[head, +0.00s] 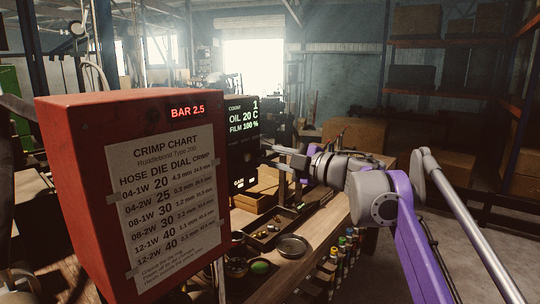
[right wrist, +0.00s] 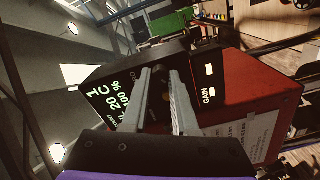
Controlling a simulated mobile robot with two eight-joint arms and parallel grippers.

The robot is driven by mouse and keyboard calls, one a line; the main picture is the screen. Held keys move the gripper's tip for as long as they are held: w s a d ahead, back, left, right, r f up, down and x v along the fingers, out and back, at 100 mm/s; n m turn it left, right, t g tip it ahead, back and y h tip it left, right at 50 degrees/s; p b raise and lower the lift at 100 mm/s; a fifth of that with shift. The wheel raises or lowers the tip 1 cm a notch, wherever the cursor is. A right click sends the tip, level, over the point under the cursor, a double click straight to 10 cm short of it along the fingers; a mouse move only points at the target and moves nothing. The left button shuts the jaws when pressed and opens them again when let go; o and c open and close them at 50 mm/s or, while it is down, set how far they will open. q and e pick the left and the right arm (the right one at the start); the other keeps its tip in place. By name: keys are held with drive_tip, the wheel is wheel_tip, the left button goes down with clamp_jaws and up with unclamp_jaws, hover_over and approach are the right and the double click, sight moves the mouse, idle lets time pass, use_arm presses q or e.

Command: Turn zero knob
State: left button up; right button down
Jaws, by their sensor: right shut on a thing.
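The red crimper box (head: 75,200) stands at the left in the head view, with a black panel (head: 243,150) on its right-hand side. My right gripper (head: 268,155) reaches this panel from the right, below its green readout. In the right wrist view, my right gripper's fingers (right wrist: 162,72) point at the black panel and are shut on a small dark knob, which I take to be the zero knob. The knob is mostly hidden between the fingertips, and no label for it is readable. My left gripper is not in view.
A wooden bench (head: 312,240) runs below the panel, with a round metal dish (head: 292,246), small trays and several bottles (head: 340,262) at its edge. Shelves with boxes (head: 417,20) stand at the back right. The floor at the far right is clear.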

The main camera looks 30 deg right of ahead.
drive_tip(key=shift+m, duration=0.3)
drive_tip(key=c, duration=0.7)
unclamp_jaws()
drive_tip(key=b+v, duration=0.1)
drive_tip(key=v, duration=0.9)
drive_tip(key=shift+s+d, duration=0.2)
drive_tip(key=shift+s, duration=0.15)
